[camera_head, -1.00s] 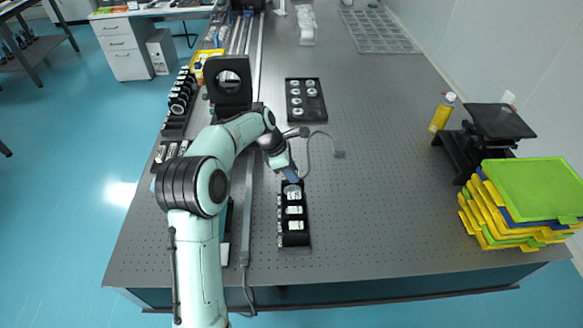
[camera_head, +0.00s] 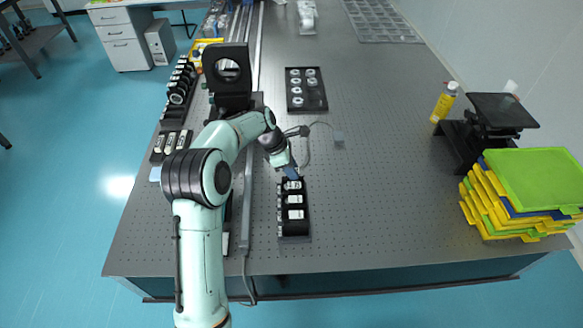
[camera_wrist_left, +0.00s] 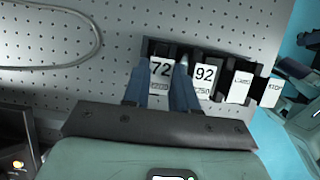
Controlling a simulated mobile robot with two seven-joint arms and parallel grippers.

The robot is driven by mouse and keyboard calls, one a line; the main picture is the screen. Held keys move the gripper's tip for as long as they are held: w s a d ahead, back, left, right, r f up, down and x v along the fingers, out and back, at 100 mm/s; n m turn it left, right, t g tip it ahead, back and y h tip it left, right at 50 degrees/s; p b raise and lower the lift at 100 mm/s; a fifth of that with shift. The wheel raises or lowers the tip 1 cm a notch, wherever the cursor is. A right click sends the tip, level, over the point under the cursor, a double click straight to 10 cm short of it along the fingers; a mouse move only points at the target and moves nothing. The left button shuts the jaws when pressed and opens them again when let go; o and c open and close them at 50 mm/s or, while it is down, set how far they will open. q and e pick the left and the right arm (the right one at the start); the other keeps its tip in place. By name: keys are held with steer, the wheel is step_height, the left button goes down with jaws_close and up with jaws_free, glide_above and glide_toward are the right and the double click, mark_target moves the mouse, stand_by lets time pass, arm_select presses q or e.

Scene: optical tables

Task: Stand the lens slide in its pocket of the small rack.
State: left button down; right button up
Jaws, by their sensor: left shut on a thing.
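The small black rack (camera_head: 294,236) stands on the perforated table, with several white-labelled slides in a row. My left gripper (camera_head: 291,172) is at the rack's far end. In the left wrist view its blue fingers (camera_wrist_left: 165,88) are shut on the lens slide (camera_wrist_left: 161,70), which has a white label reading 72. The slide is at the end pocket, in line with the others and roughly upright. Its lower edge is hidden, so I cannot tell how deep it sits. My right gripper is not in view.
A grey cable (camera_head: 308,150) curves on the table beyond the gripper. A black tray with round parts (camera_head: 306,104) lies farther back, and a black mount (camera_head: 229,98) stands left of it. Stacked coloured trays (camera_head: 530,190) are at the right. The table right of the rack is clear.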

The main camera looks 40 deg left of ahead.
arm_select(q)
steer(key=shift+f, duration=0.15)
steer(key=c, duration=0.8)
jaws_free()
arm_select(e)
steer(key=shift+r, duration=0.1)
arm_select(q)
steer(key=shift+r+p, duration=1.4)
steer(key=shift+r, duration=1.25)
steer(key=shift+r+p, duration=0.3)
steer(key=shift+r, duration=2.1)
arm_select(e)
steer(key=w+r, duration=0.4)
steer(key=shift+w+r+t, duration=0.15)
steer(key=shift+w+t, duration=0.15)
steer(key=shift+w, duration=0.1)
